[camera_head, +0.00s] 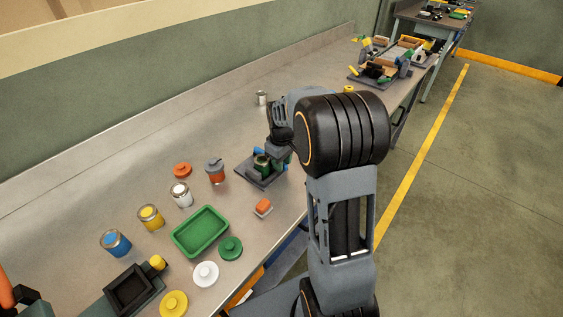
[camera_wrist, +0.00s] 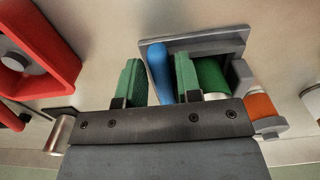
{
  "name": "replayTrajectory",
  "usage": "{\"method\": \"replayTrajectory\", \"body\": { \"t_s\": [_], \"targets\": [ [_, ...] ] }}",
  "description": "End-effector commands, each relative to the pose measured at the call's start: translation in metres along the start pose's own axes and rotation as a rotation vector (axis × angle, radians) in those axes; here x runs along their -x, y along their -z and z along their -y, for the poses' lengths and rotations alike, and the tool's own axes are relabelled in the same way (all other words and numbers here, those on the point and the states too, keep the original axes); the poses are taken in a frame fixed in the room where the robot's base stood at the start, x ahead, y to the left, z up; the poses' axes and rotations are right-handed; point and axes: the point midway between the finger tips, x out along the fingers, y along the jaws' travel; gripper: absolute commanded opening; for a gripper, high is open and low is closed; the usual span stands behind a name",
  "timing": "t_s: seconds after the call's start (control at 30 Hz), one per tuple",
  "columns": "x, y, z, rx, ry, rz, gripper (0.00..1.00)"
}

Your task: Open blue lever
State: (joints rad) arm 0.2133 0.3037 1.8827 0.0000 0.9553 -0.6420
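The blue lever (camera_wrist: 159,72) is a rounded blue bar on a dark grey fixture (camera_wrist: 232,37). In the wrist view it appears between the two green fingers of my gripper (camera_wrist: 156,64), nearer the right finger, with a gap to the left one. My gripper is open; I cannot tell whether the right finger touches the lever. A green can (camera_wrist: 210,76) sits in the fixture right of that finger. In the head view only a small bit of the blue lever (camera_head: 258,151) shows beside my arm, on the fixture (camera_head: 255,179).
An orange can (camera_head: 216,172), a white can (camera_head: 181,194), a yellow can (camera_head: 151,217) and a blue can (camera_head: 116,243) stand left of the fixture. A green tray (camera_head: 201,231) and an orange block (camera_head: 263,207) lie nearer. A red holder (camera_wrist: 66,66) shows in the wrist view.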

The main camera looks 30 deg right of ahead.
Motion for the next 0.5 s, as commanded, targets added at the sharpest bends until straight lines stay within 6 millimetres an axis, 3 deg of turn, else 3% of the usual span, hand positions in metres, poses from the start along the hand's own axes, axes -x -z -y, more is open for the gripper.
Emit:
{"method": "replayTrajectory", "body": {
  "t_s": [0.37, 0.5],
  "targets": [
    [-0.0042, -0.0002, -0.0002, -0.001, 0.0, 0.0, 0.32],
    [-0.0041, -0.0002, -0.0002, -0.001, 0.0, 0.0, 0.19]
  ]
}}
